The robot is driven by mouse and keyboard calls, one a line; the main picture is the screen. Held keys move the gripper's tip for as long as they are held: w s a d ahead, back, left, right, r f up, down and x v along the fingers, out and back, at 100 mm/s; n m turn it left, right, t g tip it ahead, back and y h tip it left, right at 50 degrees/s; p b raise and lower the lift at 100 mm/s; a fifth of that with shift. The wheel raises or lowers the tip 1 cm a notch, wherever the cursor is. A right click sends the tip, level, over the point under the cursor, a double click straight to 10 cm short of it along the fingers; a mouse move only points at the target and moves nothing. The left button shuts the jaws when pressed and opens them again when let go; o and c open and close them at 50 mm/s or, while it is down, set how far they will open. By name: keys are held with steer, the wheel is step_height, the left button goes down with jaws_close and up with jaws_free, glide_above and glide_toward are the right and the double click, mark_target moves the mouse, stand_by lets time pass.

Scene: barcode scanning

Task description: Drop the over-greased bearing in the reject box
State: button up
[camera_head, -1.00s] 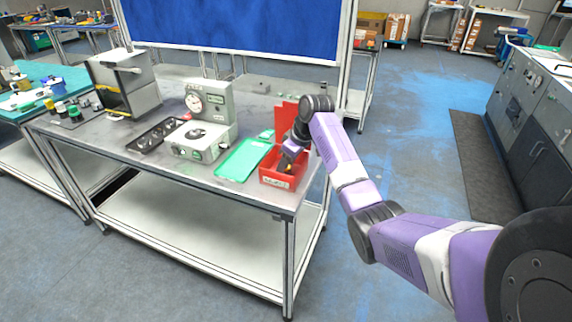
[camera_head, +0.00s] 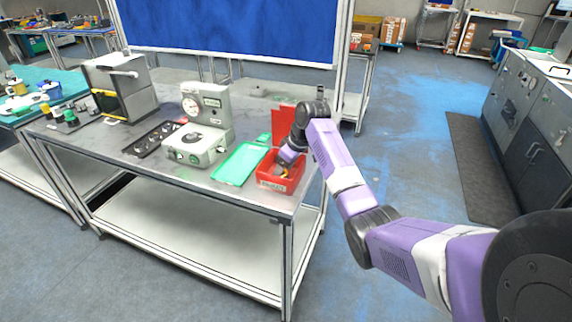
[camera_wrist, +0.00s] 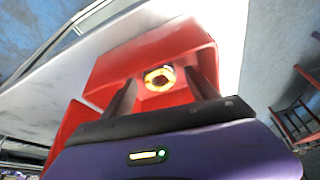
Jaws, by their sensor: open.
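The red reject box (camera_head: 274,184) stands at the right front corner of the grey table, with a red lid or panel (camera_head: 284,120) upright behind it. My gripper (camera_head: 282,170) reaches down into the box from above. In the wrist view my gripper (camera_wrist: 160,92) is open, its two dark fingers apart inside the red box (camera_wrist: 108,68). The bearing (camera_wrist: 160,78), a ring with a yellow, greasy-looking face, lies in the box between and beyond the fingertips. I cannot tell whether a finger touches it.
A green tray (camera_head: 238,165) lies left of the box. A grey device with a dial (camera_head: 200,140) and a black tray with round slots (camera_head: 155,138) stand further left. A grey cabinet (camera_head: 122,85) is at the far left of the table.

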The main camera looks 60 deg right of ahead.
steer(key=v, duration=1.3)
steer(key=shift+w+b, duration=0.2)
steer(key=shift+b, duration=0.25)
steer(key=shift+s+d, duration=0.1)
